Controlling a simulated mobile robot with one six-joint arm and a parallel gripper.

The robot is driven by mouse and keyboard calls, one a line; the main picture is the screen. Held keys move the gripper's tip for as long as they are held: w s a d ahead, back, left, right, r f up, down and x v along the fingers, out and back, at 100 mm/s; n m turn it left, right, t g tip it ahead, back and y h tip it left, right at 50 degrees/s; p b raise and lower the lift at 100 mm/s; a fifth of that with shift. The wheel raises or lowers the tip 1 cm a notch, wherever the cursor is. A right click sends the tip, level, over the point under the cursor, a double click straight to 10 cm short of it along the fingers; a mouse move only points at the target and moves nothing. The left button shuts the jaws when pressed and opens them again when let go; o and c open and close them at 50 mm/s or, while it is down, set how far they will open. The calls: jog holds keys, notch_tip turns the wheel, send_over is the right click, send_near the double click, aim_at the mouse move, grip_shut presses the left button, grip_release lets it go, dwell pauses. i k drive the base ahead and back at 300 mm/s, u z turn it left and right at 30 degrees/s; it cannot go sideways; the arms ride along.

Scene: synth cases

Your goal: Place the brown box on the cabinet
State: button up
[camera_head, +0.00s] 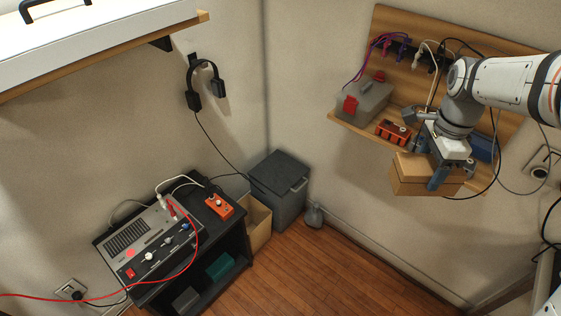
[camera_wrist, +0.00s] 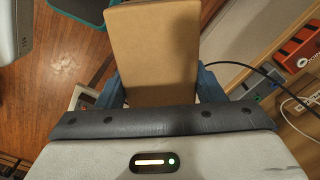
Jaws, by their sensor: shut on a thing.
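The brown box (camera_head: 410,175) is a plain cardboard block held in the air at the right, in front of the wall board. My gripper (camera_head: 437,166) is shut on it from above. A low black cabinet with open shelves (camera_head: 237,238) stands at the lower left, apart from the box. A dark grey lidded unit with a handle (camera_head: 279,173) stands in the corner; I cannot tell whether it is also a cabinet.
A grey control device (camera_head: 150,245) and an orange device (camera_head: 219,206) with cables take up much of the black cabinet's top. A wooden wall shelf (camera_head: 345,124) holds a grey toolbox (camera_head: 368,101) near my gripper. Cables hang around my arm. The wooden floor (camera_head: 330,265) is mostly clear.

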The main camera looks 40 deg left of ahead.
aim_at(191, 186)
jog(key=i, duration=1.1)
jog(key=u, duration=3)
jog(key=i, duration=0.55)
jog(key=z, duration=0.15)
